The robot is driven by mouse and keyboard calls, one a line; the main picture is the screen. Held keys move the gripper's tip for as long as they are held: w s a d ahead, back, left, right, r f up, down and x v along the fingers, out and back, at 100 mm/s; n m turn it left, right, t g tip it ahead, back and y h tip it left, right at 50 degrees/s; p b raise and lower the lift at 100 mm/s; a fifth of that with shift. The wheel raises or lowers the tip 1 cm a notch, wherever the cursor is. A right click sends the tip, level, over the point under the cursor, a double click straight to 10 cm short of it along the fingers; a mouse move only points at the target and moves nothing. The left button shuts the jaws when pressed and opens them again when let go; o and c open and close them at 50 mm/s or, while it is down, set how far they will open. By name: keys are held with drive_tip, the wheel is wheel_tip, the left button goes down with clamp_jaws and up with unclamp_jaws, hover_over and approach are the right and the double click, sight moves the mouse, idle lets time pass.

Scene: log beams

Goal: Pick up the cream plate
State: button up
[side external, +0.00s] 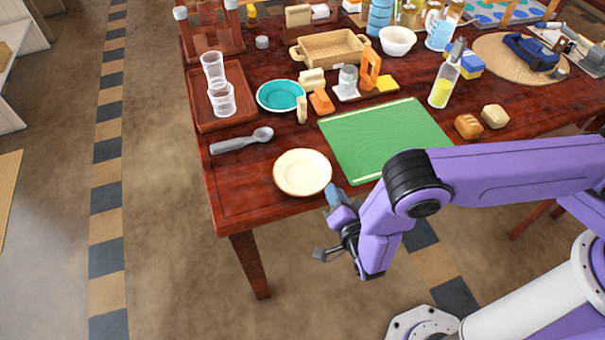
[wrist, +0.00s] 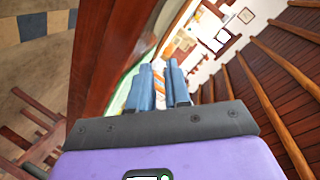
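The cream plate (side external: 302,173) lies flat and empty on the wooden table (side external: 235,190), near its front left corner, in the side external view. My gripper (side external: 334,192) is just off the table's front edge, to the right of and slightly below the plate in the picture, apart from it. In the wrist view, the two blue fingers of my gripper (wrist: 160,68) stand apart with a gap between them and nothing held. The plate is not visible in the wrist view.
A green mat (side external: 385,135) lies right of the plate. A grey scoop (side external: 240,141) lies to its upper left, with a teal plate (side external: 281,96) behind. A wooden tray (side external: 205,105) holds clear glasses. Bare table lies left of the plate.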

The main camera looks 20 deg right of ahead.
sight(331, 179)
drive_tip(key=shift+d+x, duration=0.2)
drive_tip(key=shift+x, duration=1.35)
drive_tip(key=shift+d+x, duration=0.15)
drive_tip(key=shift+x, duration=1.45)
drive_tip(key=shift+r, duration=0.1)
clamp_jaws()
